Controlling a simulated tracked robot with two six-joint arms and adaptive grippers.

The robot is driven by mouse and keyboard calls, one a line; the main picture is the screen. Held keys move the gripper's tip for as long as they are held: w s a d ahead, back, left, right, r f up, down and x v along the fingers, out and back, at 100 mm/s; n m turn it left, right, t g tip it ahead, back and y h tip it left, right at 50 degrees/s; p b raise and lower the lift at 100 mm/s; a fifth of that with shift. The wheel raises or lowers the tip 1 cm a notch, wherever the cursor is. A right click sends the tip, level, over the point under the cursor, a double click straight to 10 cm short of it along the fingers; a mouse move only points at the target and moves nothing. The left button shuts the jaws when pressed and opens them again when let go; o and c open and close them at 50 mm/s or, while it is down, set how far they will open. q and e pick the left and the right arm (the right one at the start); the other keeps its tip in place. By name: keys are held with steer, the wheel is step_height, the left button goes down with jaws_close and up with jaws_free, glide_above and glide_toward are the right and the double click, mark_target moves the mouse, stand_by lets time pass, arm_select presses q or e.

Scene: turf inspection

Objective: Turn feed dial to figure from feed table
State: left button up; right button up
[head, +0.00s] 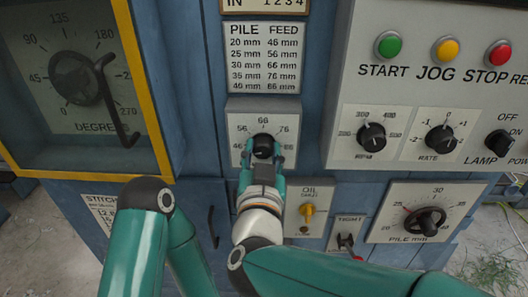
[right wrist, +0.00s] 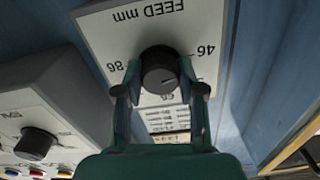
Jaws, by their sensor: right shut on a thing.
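The feed dial is a black round knob (head: 263,146) on a pale plate marked 46 to 86, in the middle of the head view. My right gripper (head: 262,158) is shut on it from below. In the right wrist view the knob (right wrist: 160,68) sits between the two fingertips (right wrist: 160,80), one on each side. A pale line shows on its face, but I cannot tell its figure surely. The feed table (head: 262,57) above pairs pile 20, 25, 30, 35, 40 with feed 46, 56, 66, 76, 86. The pile dial (head: 425,222) has a red mark near 25. My left gripper is out of view.
Right of the feed dial are the RPM knob (head: 371,136), rate knob (head: 439,138) and start, jog and stop buttons. A yellow-framed degree dial (head: 78,78) is at left.

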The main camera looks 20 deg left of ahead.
steer(key=shift+f+m+b, duration=0.2)
steer(key=shift+m+b, duration=0.5)
steer(key=m+b, duration=0.2)
steer(key=b, duration=0.1)
steer(key=shift+f+m, duration=0.1)
steer(key=shift+m, duration=0.3)
steer(key=m+b, duration=0.2)
steer(key=m, duration=0.1)
steer(key=shift+b, duration=0.4)
steer(key=shift+m+b, duration=0.8)
steer(key=shift+m, duration=0.6)
steer(key=o, duration=1.1)
steer(key=shift+r, duration=0.2)
steer(key=shift+o, duration=0.2)
